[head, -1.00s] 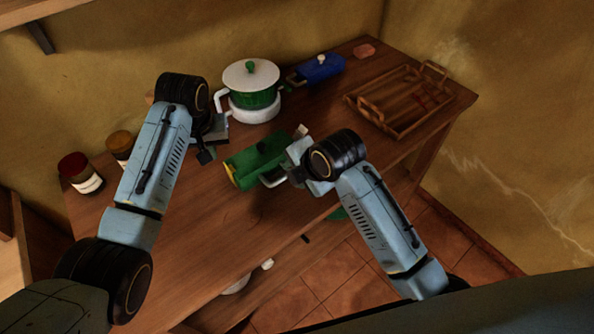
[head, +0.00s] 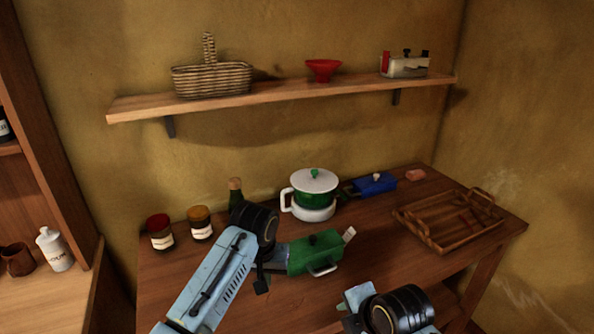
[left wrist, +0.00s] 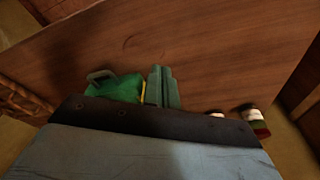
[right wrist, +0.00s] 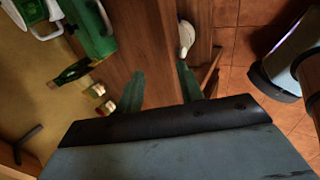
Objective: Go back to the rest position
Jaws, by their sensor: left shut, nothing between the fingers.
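My left gripper (head: 263,284) is shut and empty, just left of a green box with a handle (head: 315,254) on the wooden counter. In the left wrist view its fingers (left wrist: 161,86) are together, beside the green box (left wrist: 118,88). My right gripper (head: 347,312) is low in the head view, below and apart from the green box. In the right wrist view its fingers (right wrist: 160,88) are spread with nothing between them, and the green box (right wrist: 94,32) is at the upper left.
A green-and-white pot (head: 315,198), a blue box (head: 375,184) and a wooden tray (head: 430,240) stand on the counter (head: 210,285). Two jars (head: 160,233) and a bottle (head: 235,195) are at the left. A wall shelf (head: 280,98) holds a basket (head: 212,80) and a red bowl (head: 323,70).

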